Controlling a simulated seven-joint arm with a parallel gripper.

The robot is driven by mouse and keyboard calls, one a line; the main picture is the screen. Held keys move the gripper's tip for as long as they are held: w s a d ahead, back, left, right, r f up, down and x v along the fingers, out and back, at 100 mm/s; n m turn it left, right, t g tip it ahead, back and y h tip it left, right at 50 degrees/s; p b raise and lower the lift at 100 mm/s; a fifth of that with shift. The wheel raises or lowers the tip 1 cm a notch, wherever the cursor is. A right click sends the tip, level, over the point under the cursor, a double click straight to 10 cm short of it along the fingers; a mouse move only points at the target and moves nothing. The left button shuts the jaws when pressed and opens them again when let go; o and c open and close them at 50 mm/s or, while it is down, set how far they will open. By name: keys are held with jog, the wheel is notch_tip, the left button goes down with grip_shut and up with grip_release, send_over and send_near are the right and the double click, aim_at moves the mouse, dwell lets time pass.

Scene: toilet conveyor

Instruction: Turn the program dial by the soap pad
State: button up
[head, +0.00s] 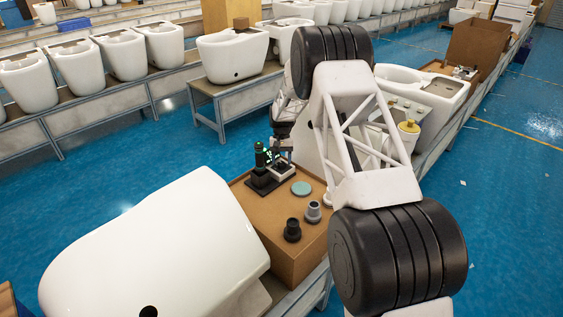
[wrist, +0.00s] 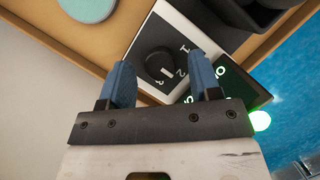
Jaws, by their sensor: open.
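The program dial (wrist: 162,68) is a round black knob with a white pointer mark, on a black face with the digits 1, 2 and 3. Its white-edged unit also shows in the head view (head: 281,170), on the brown board. My gripper (wrist: 164,62) is open, with blue fingertips. In the wrist view the fingers frame the dial, one to its left and one to its right. I cannot tell whether they touch it or are still above it. The round teal soap pad (head: 301,188) lies beside the unit; its edge shows at the wrist view's top left (wrist: 88,6).
A dark device with a green-lit display (wrist: 222,92) stands close to the dial. A black cup (head: 292,230) and a grey cup (head: 313,211) stand on the board (head: 285,258). A large white toilet (head: 160,240) lies at the left.

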jog(key=v, duration=0.7)
dwell(0.4)
jog(key=s+d+r+t, duration=0.1)
jog(key=s+d+r, duration=0.3)
jog(key=s+r, duration=0.6)
jog(key=s+d+r+t, duration=0.1)
jog(key=s+d+r, duration=0.2)
jog(key=s+r, duration=0.6)
jog(key=s+d+r+t, duration=0.1)
jog(key=s+d+r, duration=0.3)
jog(key=s+r, duration=0.6)
jog(key=s+d+t, duration=0.2)
jog(key=s+d, duration=0.1)
jog(key=s, duration=1.5)
jog(key=s+d+t, duration=0.2)
jog(key=s+d, duration=0.1)
jog(key=s, duration=1.6)
